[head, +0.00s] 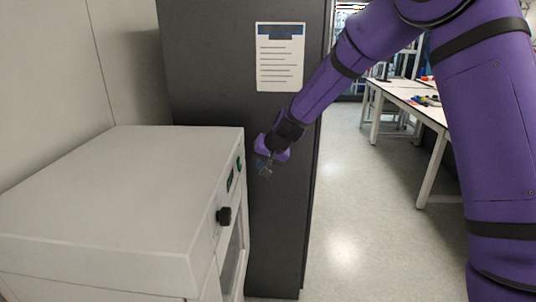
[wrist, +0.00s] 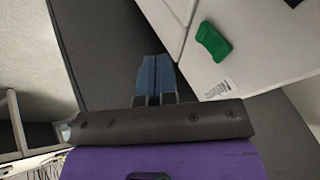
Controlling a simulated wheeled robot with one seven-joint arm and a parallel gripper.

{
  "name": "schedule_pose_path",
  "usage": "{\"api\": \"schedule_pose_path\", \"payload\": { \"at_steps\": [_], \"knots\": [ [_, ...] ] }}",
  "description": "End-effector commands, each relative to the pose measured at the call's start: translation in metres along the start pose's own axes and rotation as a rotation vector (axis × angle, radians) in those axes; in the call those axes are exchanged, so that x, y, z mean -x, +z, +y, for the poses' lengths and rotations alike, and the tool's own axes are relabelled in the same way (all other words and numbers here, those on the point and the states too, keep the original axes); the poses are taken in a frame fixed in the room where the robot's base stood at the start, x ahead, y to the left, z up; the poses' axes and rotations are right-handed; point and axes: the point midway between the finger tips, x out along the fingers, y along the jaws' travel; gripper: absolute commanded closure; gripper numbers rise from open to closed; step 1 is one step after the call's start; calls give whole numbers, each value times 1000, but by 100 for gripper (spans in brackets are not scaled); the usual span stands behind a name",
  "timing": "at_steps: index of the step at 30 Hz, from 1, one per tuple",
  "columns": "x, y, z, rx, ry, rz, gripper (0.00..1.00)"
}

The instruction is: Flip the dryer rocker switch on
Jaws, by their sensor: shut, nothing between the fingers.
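The dryer (head: 115,190) is a white box at the lower left of the head view. Its front face is seen at a steep angle. A small green rocker switch (head: 239,163) sits near the far end of that face. In the wrist view the green switch (wrist: 213,41) is larger, on the white panel up and right of the fingertips. Which way it is tipped I cannot tell. My gripper (head: 265,170) is just right of the dryer's far front corner, apart from the switch. Its blue-grey fingers (wrist: 156,75) are shut and empty in the wrist view.
A black knob (head: 224,216) sticks out of the dryer front, with a dark green display (head: 230,181) above it. A dark cabinet (head: 215,75) bearing a paper notice (head: 280,56) stands behind my gripper. The floor (head: 355,230) to the right is clear up to white tables (head: 420,105).

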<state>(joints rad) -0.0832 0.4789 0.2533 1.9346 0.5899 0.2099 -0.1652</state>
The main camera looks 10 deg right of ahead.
Motion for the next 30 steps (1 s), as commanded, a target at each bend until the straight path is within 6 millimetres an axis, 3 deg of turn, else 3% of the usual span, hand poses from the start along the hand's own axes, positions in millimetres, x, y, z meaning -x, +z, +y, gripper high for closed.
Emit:
{"api": "schedule_pose_path", "payload": {
  "at_steps": [2, 12, 30],
  "knots": [
    [-13, 1, -3, 2, -1, -2, 100],
    [-28, 2, -30, 1, -1, -1, 100],
    [-35, 3, -38, 0, -1, -1, 100]
  ]
}}
